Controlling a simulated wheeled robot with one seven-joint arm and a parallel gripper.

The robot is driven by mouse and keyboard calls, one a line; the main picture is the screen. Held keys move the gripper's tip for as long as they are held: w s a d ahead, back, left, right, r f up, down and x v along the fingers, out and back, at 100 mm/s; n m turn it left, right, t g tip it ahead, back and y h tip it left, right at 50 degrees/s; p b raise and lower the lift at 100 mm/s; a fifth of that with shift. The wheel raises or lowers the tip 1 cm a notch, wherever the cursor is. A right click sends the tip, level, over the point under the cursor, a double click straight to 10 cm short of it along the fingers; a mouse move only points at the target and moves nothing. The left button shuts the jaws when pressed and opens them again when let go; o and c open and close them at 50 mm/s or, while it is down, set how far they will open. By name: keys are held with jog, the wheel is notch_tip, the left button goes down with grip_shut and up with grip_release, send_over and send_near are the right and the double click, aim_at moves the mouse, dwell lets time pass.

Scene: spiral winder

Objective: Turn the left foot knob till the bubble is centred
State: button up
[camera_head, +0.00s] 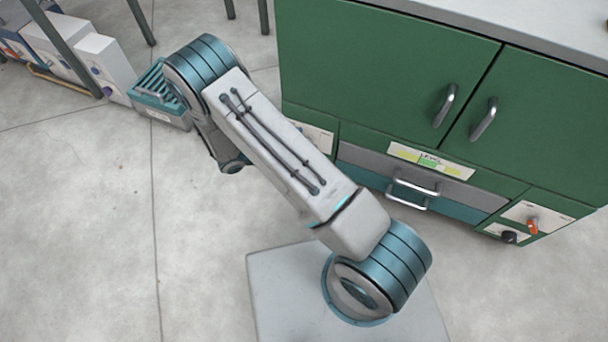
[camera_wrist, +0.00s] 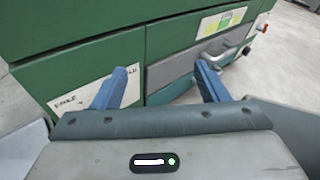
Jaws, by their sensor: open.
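The green cabinet (camera_head: 390,62) has a white label with yellow and green bands (camera_head: 431,161) above its drawer. The label also shows in the wrist view (camera_wrist: 221,22); no bubble can be made out. A white panel (camera_head: 318,136) at the cabinet's lower left is partly covered by my arm. In the wrist view this panel (camera_wrist: 72,97) carries dark lettering, partly behind the left finger. I cannot make out a left foot knob in either view. My gripper (camera_wrist: 160,86) is open and empty, its two blue fingers spread in front of the cabinet's lower front. The head view hides it.
A grey and teal drawer (camera_head: 420,185) has metal handles. At the cabinet's lower right, a white panel holds an orange lever (camera_head: 532,226) and a black knob (camera_head: 508,237). A teal crate (camera_head: 160,100) and white boxes stand at the far left.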

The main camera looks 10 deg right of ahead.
jog(key=s+a+f+n+t+y+b, duration=0.15)
jog(key=f+n+t+b, duration=0.55)
jog(key=f, duration=0.9)
jog(key=s+a+f+n+t+y+b, duration=0.1)
jog(key=a+f+n+t+y+b, duration=0.25)
jog(key=f+n, duration=0.8)
jog(key=w+d+f+m+b, duration=0.3)
jog(key=w+d, duration=0.5)
jog(key=w, duration=0.3)
jog(key=shift+w+f+t+h+b, duration=0.2)
jog(key=shift+f+t+h+b, duration=0.1)
jog(key=shift+t+h, duration=0.1)
jog(key=shift+m, duration=0.25)
jog(key=c, duration=1)
